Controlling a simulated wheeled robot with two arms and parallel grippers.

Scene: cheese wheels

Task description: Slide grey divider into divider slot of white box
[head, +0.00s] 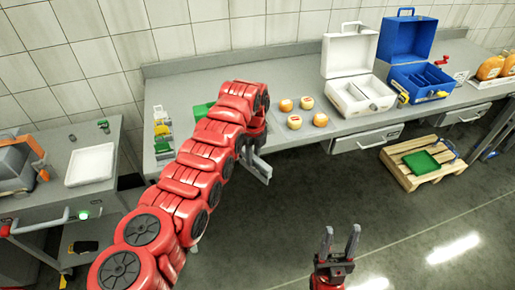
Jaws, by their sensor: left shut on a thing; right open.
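The white box (336,92) stands on the grey bench with its lid raised. Its inside shows, but the divider slot is too small to make out. My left gripper (256,160) is at the bench's front edge, to the left of the white box and apart from it. It is shut on a grey flat piece, seemingly the grey divider (262,172), partly hidden by the gripper and arm. My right gripper (341,243) is open and empty, low over the floor in front of the bench, fingers pointing up in the picture.
Several small orange cheese wheels (320,119) lie between my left gripper and the white box. An open blue box (405,45) stands right of the white box. A wooden pallet (408,178) with a green tray lies on the floor. A white tray (90,165) is at left.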

